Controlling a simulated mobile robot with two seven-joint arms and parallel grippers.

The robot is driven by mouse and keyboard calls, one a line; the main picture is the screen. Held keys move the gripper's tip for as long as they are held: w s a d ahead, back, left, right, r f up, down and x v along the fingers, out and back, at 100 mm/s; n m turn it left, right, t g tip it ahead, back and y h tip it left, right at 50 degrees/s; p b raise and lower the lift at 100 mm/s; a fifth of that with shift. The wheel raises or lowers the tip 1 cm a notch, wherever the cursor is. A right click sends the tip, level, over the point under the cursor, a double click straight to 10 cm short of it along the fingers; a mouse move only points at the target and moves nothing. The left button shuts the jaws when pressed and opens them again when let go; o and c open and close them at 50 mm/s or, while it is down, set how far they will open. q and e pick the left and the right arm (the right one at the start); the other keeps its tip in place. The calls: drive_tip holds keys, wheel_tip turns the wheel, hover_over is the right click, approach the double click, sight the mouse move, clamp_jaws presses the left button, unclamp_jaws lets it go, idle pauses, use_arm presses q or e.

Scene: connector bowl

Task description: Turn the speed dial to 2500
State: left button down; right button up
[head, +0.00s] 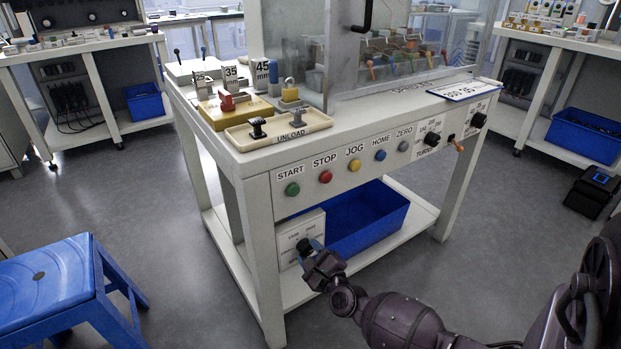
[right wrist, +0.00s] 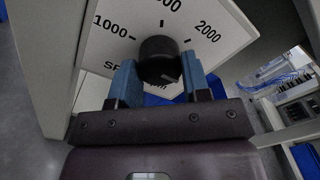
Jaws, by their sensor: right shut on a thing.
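The speed dial is a black round knob (right wrist: 158,60) on a white panel (right wrist: 120,25) in the right wrist view. The panel is printed 1000 at left, a partly cut-off number ending in 00 at top and 2000 at right. Lower print is partly hidden by my fingers. A small light mark shows low on the right of the knob's face. My right gripper (right wrist: 168,80) has its blue fingers shut on the knob, one on each side. In the head view this gripper (head: 313,248) is at the white panel (head: 285,232) under the machine's top. My left gripper is not in view.
A blue bin (head: 365,225) stands on the lower shelf beside the panel. The START-to-ZERO button row (head: 325,176) is above my gripper. A machine leg (head: 262,260) is close to its left. A blue stool (head: 50,290) stands at lower left.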

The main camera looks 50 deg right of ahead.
drive_tip(key=shift+f, duration=0.1)
idle(0.3)
drive_tip(key=o, duration=0.9)
drive_tip(key=p+v, duration=0.2)
drive_tip(key=v, duration=0.9)
